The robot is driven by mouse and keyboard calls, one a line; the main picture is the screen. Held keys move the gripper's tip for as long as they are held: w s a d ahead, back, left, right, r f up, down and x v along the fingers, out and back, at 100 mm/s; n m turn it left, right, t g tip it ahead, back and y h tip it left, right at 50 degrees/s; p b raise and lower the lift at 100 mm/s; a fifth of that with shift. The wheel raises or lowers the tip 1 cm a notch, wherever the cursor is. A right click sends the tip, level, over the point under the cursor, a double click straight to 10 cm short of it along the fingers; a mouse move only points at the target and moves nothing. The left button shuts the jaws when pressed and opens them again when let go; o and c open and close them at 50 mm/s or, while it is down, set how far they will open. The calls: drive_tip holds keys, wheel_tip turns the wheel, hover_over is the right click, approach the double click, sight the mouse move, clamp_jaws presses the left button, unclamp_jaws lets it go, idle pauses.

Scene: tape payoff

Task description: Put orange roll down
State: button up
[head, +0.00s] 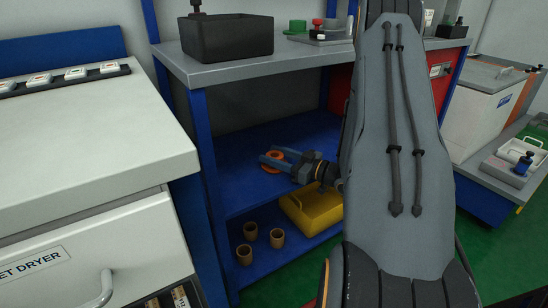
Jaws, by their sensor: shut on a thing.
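The orange roll (271,169) is a small ring with a hole in its middle. It is low over the blue middle shelf (235,190) of the grey-topped bench. My gripper (270,158) reaches in from the right and is shut on the roll, its fingers pointing left and partly covering it. I cannot tell whether the roll touches the shelf.
Several brown cups (277,238) and a yellow container (312,208) stand on the lower shelf. The bench top (225,70) hangs above my gripper, with a dark bin (226,38) on it. The white dryer (90,135) is at left. The middle shelf is otherwise largely bare.

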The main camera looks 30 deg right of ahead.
drive_tip(key=o, duration=1.2)
drive_tip(key=shift+f, duration=0.1)
drive_tip(key=shift+s+r, duration=0.1)
drive_tip(key=shift+r, duration=0.1)
drive_tip(key=p+v, duration=0.3)
drive_tip(key=v, duration=0.9)
